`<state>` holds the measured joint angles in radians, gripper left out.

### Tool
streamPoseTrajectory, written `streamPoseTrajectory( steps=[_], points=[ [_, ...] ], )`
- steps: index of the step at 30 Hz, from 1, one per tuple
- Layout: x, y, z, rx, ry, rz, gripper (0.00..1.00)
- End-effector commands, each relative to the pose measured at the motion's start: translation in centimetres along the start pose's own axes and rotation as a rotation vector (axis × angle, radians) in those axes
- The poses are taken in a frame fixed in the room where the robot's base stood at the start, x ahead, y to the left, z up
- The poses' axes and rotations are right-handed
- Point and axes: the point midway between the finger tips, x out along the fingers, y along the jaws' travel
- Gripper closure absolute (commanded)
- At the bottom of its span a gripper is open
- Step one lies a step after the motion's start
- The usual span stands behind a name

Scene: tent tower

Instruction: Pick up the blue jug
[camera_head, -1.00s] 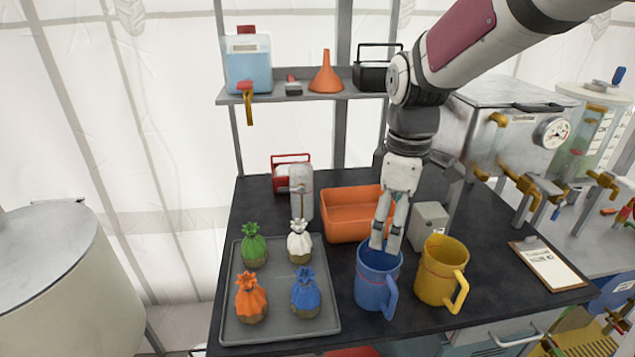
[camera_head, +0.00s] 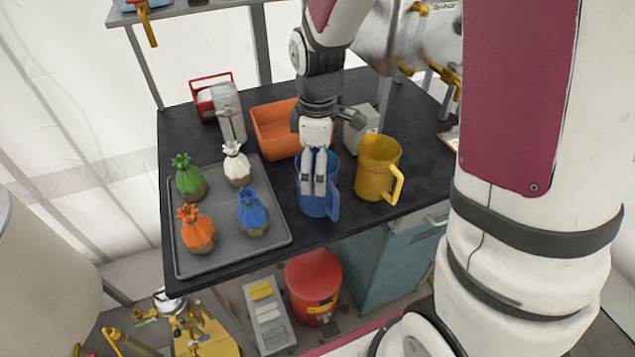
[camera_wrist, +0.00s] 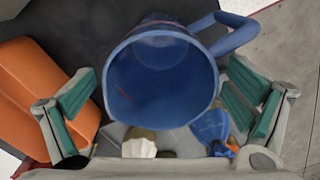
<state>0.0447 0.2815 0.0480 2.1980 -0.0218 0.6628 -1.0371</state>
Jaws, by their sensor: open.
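The blue jug (camera_head: 318,207) stands upright near the front edge of the dark table, its handle toward the front right. In the wrist view I look into the open mouth of the blue jug (camera_wrist: 160,85), with its handle at the upper right. My gripper (camera_head: 314,188) points down at the jug, and its fingers hide part of it in the head view. In the wrist view the green-padded fingers are spread wide, one on each side of the jug. A gap shows between the rim and each finger.
A yellow jug (camera_head: 376,168) stands close right of the blue one. An orange bin (camera_head: 277,143) is behind, beside a grey box (camera_head: 361,128). A grey tray (camera_head: 232,250) with several tied coloured bags lies to the left. A red bucket (camera_head: 314,285) is below the table.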

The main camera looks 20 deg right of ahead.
Motion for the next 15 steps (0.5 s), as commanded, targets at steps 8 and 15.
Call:
streamPoseTrajectory(
  steps=[8,15],
  points=[
    [3.0,-0.1,-0.1,0.0,-0.001,-0.002,0.03],
    [3.1,-0.1,-0.1,0.0,0.0,0.0,0.05]
  ],
)
